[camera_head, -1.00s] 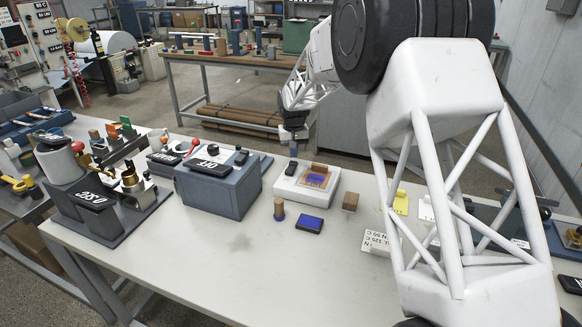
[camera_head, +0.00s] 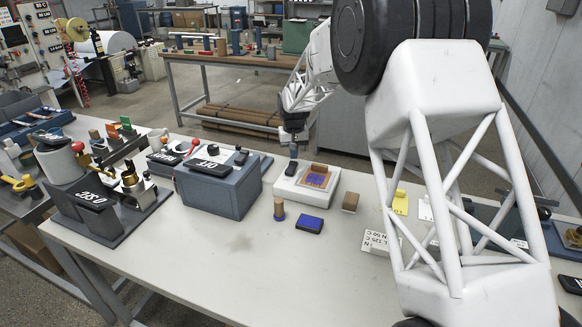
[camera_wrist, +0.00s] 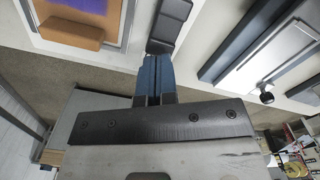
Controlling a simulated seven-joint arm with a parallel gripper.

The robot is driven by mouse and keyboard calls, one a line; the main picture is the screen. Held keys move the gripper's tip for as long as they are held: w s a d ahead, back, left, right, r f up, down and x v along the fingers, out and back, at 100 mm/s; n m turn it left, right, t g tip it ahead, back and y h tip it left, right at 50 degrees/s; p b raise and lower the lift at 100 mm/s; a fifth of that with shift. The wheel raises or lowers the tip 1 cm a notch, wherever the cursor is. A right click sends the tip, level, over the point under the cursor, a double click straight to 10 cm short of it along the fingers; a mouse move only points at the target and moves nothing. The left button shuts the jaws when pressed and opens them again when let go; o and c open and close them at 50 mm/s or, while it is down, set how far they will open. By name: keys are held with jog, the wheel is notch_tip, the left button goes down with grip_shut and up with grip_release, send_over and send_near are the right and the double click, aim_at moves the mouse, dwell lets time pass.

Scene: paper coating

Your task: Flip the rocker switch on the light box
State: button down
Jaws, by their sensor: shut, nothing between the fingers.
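The light box (camera_head: 328,202) is a white box on the table, with a framed panel (camera_head: 318,181) showing purple and orange. The black rocker switch (camera_head: 290,168) is at the left of its top; it also shows in the wrist view (camera_wrist: 170,22). My gripper (camera_head: 293,156) has its blue fingers pressed together and pointing down, just above the rocker's far end. In the wrist view the fingertips (camera_wrist: 154,62) overlap the rocker's near end. I cannot tell whether they touch it. Nothing shows between the fingers.
A grey-blue box (camera_head: 220,187) with a black label and knobs stands close to the left. A wooden-handled stamp (camera_head: 279,210), a blue ink pad (camera_head: 309,223) and a brown block (camera_head: 351,202) lie in front and to the right. The table's front middle is clear.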

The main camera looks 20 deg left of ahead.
aim_at(293, 162)
jog(key=shift+f, duration=1.3)
dwell(1.1)
jog(key=shift+r, duration=3.6)
